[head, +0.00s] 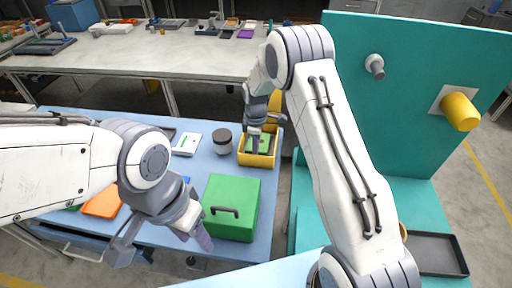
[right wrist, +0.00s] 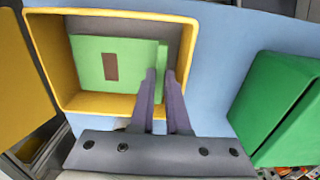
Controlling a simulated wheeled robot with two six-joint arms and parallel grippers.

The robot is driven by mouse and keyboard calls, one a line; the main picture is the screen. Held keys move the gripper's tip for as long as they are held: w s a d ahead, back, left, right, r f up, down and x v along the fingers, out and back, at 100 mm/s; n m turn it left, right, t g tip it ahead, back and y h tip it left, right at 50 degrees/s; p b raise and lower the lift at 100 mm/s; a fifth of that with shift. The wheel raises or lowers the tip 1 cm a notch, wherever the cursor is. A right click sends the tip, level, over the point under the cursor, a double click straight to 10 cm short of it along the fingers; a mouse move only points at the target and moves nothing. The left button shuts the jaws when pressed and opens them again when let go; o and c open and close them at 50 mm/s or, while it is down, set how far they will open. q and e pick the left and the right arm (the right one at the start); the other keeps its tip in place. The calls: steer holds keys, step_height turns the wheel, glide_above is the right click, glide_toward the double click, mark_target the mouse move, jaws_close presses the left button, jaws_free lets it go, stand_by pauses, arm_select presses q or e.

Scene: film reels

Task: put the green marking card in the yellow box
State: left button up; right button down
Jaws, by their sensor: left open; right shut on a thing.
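The yellow box (head: 256,160) stands open on the blue table, and its rim fills the left half of the right wrist view (right wrist: 45,62). The green marking card (right wrist: 92,72), with a brown rectangle on it, is within the box's walls in the right wrist view; it also shows in the head view (head: 263,143). My right gripper (right wrist: 163,74) reaches down into the box and is shut on the card's edge. I cannot tell whether the card touches the floor of the box. My left gripper (head: 160,243) is open and empty, left of the green case.
A green case (head: 232,193) with a dark handle stands in front of the yellow box. A dark-lidded jar (head: 222,142) and a white card (head: 187,142) are left of the box. An orange item (head: 102,204) lies further left. A teal panel (head: 420,80) rises on the right.

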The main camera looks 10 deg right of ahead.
steer(key=shift+f, duration=0.6)
steer(key=c, duration=1.2)
jaws_free()
steer(key=shift+r, duration=0.1)
steer(key=shift+r, duration=0.2)
step_height(320, 180, up, 12)
steer(key=b, duration=0.2)
steer(key=s+a+r+m, duration=0.1)
steer(key=s+a+r, duration=0.2)
steer(key=s+a, duration=0.3)
steer(key=s+a+r+m, duration=0.1)
steer(key=s+a+r, duration=0.3)
steer(key=s, duration=0.4)
steer(key=s+m, duration=0.1)
steer(key=s, duration=0.6)
steer(key=s+m, duration=0.1)
steer(key=s, duration=0.6)
steer(key=s+f+m+y, duration=0.1)
steer(key=s+m, duration=0.1)
steer(key=s, duration=0.5)
steer(key=shift+s+a+f, duration=0.1)
steer(key=shift+s+a, duration=0.15)
